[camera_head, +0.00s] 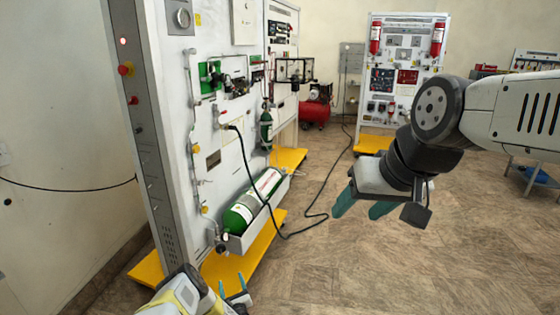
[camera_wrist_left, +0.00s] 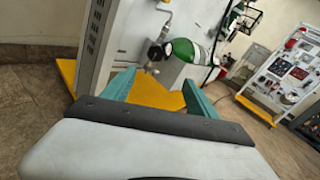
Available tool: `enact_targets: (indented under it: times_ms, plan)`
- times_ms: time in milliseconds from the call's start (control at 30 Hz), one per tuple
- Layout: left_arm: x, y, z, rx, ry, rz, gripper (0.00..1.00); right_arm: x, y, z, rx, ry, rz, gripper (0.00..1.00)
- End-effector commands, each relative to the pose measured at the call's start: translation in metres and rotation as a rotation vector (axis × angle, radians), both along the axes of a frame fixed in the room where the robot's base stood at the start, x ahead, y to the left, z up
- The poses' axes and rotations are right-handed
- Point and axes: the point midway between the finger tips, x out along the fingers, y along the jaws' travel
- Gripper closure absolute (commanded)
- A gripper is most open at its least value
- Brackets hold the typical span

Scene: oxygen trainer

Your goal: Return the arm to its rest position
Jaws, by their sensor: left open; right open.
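My left gripper (camera_head: 232,288) is low at the bottom of the head view, in front of the trainer panel's yellow base. Its teal fingers are apart and nothing is between them; they also show spread in the left wrist view (camera_wrist_left: 158,92). My right gripper (camera_head: 362,205) hangs at the right of the head view over bare floor. Its teal fingers are apart and I see nothing held. The white trainer panel (camera_head: 215,150) stands at the left with a green oxygen cylinder (camera_head: 240,215) lying in a tray at its foot. The cylinder also shows in the left wrist view (camera_wrist_left: 190,50).
The panel's yellow base (camera_head: 240,258) juts onto the floor near my left gripper. A black cable (camera_head: 310,230) loops from the panel across the floor. A second panel (camera_head: 405,65) and a red compressor (camera_head: 315,112) stand at the back.

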Motion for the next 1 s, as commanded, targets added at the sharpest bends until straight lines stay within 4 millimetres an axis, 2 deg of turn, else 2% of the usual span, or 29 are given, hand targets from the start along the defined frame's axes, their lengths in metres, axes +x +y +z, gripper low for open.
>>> enact_targets:
  times_ms: [167,333,467,567,667,800,900,1000]
  plan:
    - [0.022,-0.001,0.016,0.055,0.033,-0.038,0.33,0.0,0.0,0.0,0.0,-0.001,0.0,0.43]
    - [0.051,-0.002,0.041,0.138,0.078,-0.089,0.33,0.0,0.0,0.0,0.0,-0.001,0.0,0.43]
    - [0.077,-0.003,0.068,0.231,0.122,-0.142,0.33,0.0,0.0,0.0,0.0,-0.001,0.0,0.43]
    - [0.1,-0.006,0.096,0.323,0.163,-0.195,0.33,0.0,0.0,0.0,0.0,-0.001,0.0,0.43]
    - [0.127,-0.011,0.136,0.454,0.214,-0.264,0.33,0.0,0.0,0.0,0.0,-0.001,0.0,0.43]
    - [0.158,-0.022,0.204,0.689,0.297,-0.383,0.33,0.0,0.0,0.0,0.0,-0.001,0.0,0.43]
    - [0.169,-0.029,0.254,0.866,0.349,-0.464,0.33,0.0,0.0,0.0,0.0,-0.001,0.0,0.43]
    - [0.171,-0.037,0.304,1.044,0.396,-0.542,0.33,0.0,0.0,0.0,0.0,-0.001,0.0,0.43]
